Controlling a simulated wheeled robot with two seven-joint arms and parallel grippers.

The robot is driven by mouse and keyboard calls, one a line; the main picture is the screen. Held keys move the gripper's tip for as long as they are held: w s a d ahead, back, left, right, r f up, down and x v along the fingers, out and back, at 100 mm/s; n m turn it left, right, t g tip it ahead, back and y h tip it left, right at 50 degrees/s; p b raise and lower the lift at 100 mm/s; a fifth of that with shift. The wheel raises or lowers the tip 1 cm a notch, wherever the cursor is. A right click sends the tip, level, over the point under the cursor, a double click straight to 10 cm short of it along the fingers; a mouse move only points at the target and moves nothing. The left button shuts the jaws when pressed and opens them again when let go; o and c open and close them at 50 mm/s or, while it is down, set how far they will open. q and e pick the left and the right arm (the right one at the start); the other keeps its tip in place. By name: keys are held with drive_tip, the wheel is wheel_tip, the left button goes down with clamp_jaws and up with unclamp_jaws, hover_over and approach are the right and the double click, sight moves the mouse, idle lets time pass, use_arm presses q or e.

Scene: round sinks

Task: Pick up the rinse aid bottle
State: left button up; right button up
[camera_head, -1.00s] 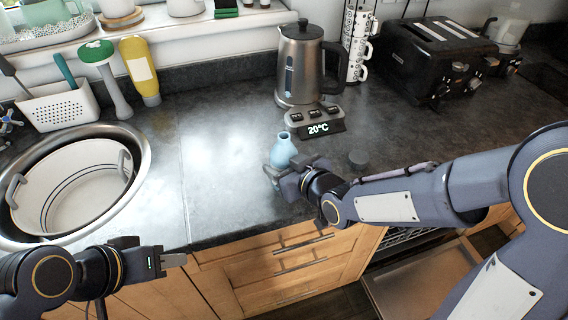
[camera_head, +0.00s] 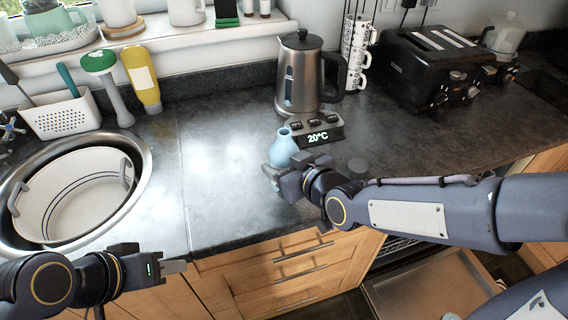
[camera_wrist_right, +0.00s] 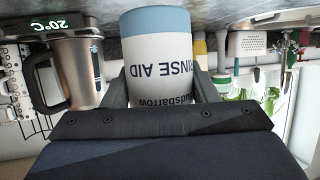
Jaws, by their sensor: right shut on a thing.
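The rinse aid bottle (camera_head: 284,150) is light blue with a white label. My right gripper (camera_head: 281,177) is shut on it near the front of the dark counter. In the right wrist view the bottle (camera_wrist_right: 162,65) sits between the two fingers, its "RINSE AID" lettering upside down in the picture. It looks upright and a little above the counter; its lower part is partly hidden by the gripper in the head view. My left gripper (camera_head: 174,267) is empty at the counter's front edge by the sink, seen side-on, so its opening is unclear.
A kettle (camera_head: 300,75) and its base with a 20°C display (camera_head: 318,139) stand close behind the bottle. A round sink (camera_head: 143,175) holds a white tub (camera_head: 75,190). The counter left of the bottle is clear.

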drive_tip(key=s+r+p, duration=0.1)
drive_tip(key=r, duration=0.1)
drive_tip(key=s+r+p, duration=0.1)
drive_tip(key=s+r, duration=0.1)
drive_tip(key=shift+s+d+r+p, duration=0.1)
drive_tip(key=shift+p, duration=0.25)
drive_tip(key=p, duration=0.6)
approach(284, 160)
drive_tip(key=shift+s+a, duration=0.25)
drive_tip(key=shift+a, duration=0.5)
drive_tip(key=shift+s+a, duration=0.3)
drive_tip(key=shift+a, duration=0.4)
drive_tip(key=shift+s+a, duration=0.25)
drive_tip(key=shift+a, duration=0.5)
